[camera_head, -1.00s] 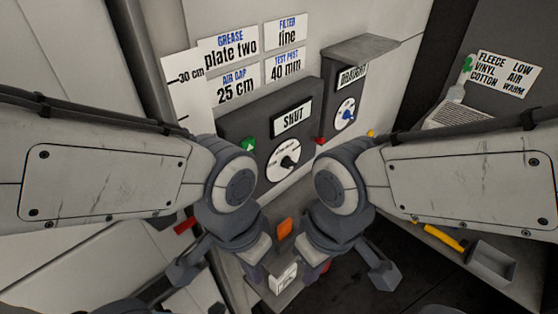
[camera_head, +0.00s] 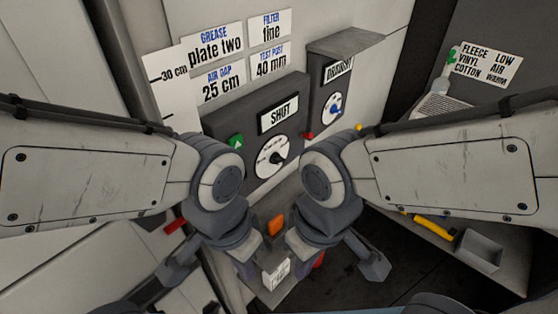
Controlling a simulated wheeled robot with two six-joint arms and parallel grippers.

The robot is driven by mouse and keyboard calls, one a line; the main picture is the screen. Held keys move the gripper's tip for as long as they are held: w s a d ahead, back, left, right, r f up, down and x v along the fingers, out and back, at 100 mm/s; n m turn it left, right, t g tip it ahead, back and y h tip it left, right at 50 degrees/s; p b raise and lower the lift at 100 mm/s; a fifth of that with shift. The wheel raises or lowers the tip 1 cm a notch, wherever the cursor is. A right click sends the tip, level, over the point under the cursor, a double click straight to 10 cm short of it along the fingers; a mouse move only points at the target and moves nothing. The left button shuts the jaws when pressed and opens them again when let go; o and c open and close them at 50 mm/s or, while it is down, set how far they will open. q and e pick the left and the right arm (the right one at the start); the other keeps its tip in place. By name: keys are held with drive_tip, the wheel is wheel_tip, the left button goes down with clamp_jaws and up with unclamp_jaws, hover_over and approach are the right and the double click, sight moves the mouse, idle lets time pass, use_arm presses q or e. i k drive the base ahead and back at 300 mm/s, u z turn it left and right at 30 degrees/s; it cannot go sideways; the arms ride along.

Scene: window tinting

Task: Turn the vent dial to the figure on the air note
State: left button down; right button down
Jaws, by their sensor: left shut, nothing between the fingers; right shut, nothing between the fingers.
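Two round white dials show on dark boxes on the wall. The larger dial (camera_head: 264,162), with a black knob, is under a sign reading SHUT (camera_head: 280,115). The smaller dial (camera_head: 327,109), with a blue knob, is under a sign reading DRAUGHT (camera_head: 339,69). Their scale figures are too small to read. The air gap note (camera_head: 221,83) reads 25 cm. My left gripper (camera_head: 249,270) and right gripper (camera_head: 304,264) are shut and empty, low in front of the boxes, apart from both dials. Their fingertips are partly hidden.
Notes for grease (camera_head: 215,44), filter (camera_head: 271,26) and test post (camera_head: 271,63) hang above. A fabric note (camera_head: 486,64) is at right. A white block (camera_head: 276,273) stands between my grippers.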

sight(274, 159)
drive_tip(key=u, duration=1.2)
drive_tip(key=k, duration=0.95)
drive_tip(key=z, duration=1.3)
drive_tip(key=i, duration=0.5)
drive_tip(key=z, duration=0.1)
